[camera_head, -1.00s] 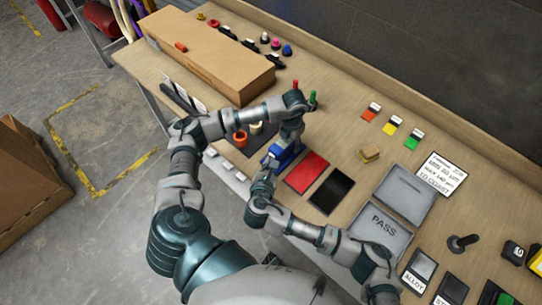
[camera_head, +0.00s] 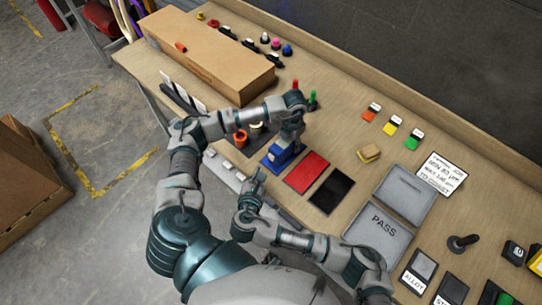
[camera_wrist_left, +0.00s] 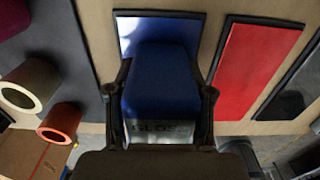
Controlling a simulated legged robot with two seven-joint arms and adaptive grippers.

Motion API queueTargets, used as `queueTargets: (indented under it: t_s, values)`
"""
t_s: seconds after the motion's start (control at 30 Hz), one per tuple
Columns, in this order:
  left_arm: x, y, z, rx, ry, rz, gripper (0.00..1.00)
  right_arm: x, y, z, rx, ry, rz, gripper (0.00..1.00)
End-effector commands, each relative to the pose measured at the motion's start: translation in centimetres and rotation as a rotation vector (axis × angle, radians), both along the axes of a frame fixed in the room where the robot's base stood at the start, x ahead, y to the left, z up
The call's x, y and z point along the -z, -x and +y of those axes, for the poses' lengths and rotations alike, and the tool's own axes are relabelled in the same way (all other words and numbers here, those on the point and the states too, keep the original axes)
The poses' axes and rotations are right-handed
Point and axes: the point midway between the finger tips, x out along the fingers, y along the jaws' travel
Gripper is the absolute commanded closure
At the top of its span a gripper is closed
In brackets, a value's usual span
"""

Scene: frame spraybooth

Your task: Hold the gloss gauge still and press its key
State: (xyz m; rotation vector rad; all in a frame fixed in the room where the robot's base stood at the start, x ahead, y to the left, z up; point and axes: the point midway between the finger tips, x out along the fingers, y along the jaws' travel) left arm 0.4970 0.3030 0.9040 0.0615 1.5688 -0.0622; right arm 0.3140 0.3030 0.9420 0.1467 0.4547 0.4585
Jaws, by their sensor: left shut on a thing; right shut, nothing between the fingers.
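The gloss gauge (camera_head: 281,154) is a blue block with a pale lower part, on the wooden bench left of a red panel. In the left wrist view the gauge (camera_wrist_left: 160,85) fills the middle, and a "GLOSS" label shows at its near end. My left gripper (camera_wrist_left: 163,92) is shut on it, one finger on each side. In the head view my left arm reaches over from above and covers part of the gauge. My right gripper (camera_head: 256,178) is shut and empty, just off the gauge's front-left side. I cannot make out the key.
A red panel (camera_head: 306,172) and a black panel (camera_head: 332,190) lie right of the gauge. A grey PASS tray (camera_head: 378,239) is further right. Orange and pale rolls (camera_head: 240,138) stand left of it. A long cardboard box (camera_head: 208,58) lies at the back left.

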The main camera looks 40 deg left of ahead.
Motion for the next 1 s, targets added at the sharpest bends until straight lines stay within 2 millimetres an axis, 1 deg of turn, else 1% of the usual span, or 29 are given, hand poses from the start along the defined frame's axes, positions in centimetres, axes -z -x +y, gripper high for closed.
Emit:
queueTargets:
  t_s: [0.03, 0.2, 0.23, 0.33, 0.37, 0.63, 0.73, 0.87, 1.0]
  values:
    - [0.6, 0.3, -0.1, 0.002, -0.002, 0.013, 1.00, 0.1, 0.0, 0.0, 0.000, 0.000, 0.000, 1.00]
    - [0.6, 0.3, -0.1, 0.002, -0.002, 0.013, 1.00, 0.1, 0.0, 0.0, 0.000, 0.000, 0.000, 1.00]
    - [0.6, 0.3, -0.1, 0.002, -0.002, 0.013, 0.46, 0.1, 0.0, 0.0, 0.000, 0.000, 0.000, 1.00]
    - [0.5, 0.3, -0.1, 0.002, -0.002, 0.012, 0.21, 0.1, 0.0, 0.0, 0.000, 0.000, 0.000, 1.00]
    - [0.5, 0.3, -0.1, 0.002, -0.002, 0.010, 0.19, 0.1, 0.0, 0.0, 0.000, 0.000, 0.000, 1.00]
    - [0.1, 0.2, -0.1, 0.001, -0.001, 0.003, 0.19, 0.0, 0.1, -0.1, -0.001, -0.001, -0.001, 1.00]
    - [-0.5, 0.1, -0.1, 0.000, -0.001, 0.000, 0.19, -0.1, 0.1, -0.1, 0.000, -0.001, -0.002, 1.00]
    - [-2.5, 0.0, -0.1, 0.000, -0.001, -0.002, 0.19, -0.1, 0.1, -0.1, 0.000, -0.001, -0.002, 1.00]
    - [-5.7, 0.0, -0.1, 0.002, 0.000, -0.001, 0.19, -0.1, 0.1, -0.1, 0.000, -0.001, -0.002, 1.00]
